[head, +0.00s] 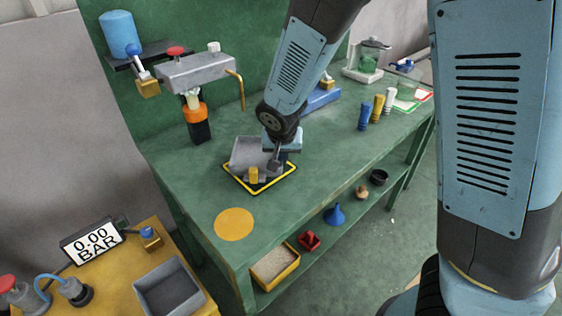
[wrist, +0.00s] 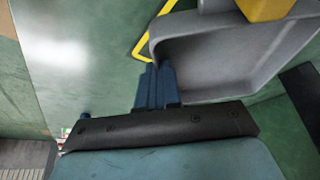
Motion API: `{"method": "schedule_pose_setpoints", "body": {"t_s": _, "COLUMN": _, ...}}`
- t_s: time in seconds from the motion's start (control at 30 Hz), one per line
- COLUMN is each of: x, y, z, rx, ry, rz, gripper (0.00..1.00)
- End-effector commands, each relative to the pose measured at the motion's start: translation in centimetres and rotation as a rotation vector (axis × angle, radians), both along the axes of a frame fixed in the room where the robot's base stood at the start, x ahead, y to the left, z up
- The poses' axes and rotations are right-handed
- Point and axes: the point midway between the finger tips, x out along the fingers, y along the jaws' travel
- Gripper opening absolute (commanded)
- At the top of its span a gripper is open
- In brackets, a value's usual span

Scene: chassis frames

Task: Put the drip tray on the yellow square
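The drip tray (head: 250,152) is a grey, shallow open tray with a yellow fitting (head: 253,175) at its near side. It sits within the yellow-outlined square (head: 233,185) on the green bench; whether its base lies flat is hard to tell. In the wrist view the tray (wrist: 215,60) fills the upper right, with part of the yellow outline (wrist: 143,45) beside it. My gripper (head: 274,163) is at the tray's right side. Its blue fingers (wrist: 157,75) are close together at the tray's rim, one on each side of the wall, and appear to pinch it.
A flat orange disc (head: 234,224) lies near the bench's front left corner. A valve rig (head: 195,72) with an orange-black bottle (head: 198,122) stands behind left. Blue, yellow and white cylinders (head: 377,108) stand to the right. Bench top around the square's front is clear.

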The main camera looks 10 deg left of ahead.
Motion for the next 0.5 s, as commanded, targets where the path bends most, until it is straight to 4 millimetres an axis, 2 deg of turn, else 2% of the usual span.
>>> {"method": "schedule_pose_setpoints", "body": {"t_s": 0.1, "x": -0.1, "y": -0.1, "z": -1.7, "rx": -0.006, "ry": 0.003, "rz": 0.0, "gripper": 0.0}}
{"method": "schedule_pose_setpoints", "body": {"t_s": 0.2, "x": -0.1, "y": -0.1, "z": -2.4, "rx": -0.004, "ry": 0.002, "rz": 0.001, "gripper": 0.0}}
{"method": "schedule_pose_setpoints", "body": {"t_s": 0.5, "x": -0.1, "y": -0.1, "z": -2.5, "rx": -0.002, "ry": 0.001, "rz": -0.001, "gripper": 0.0}}
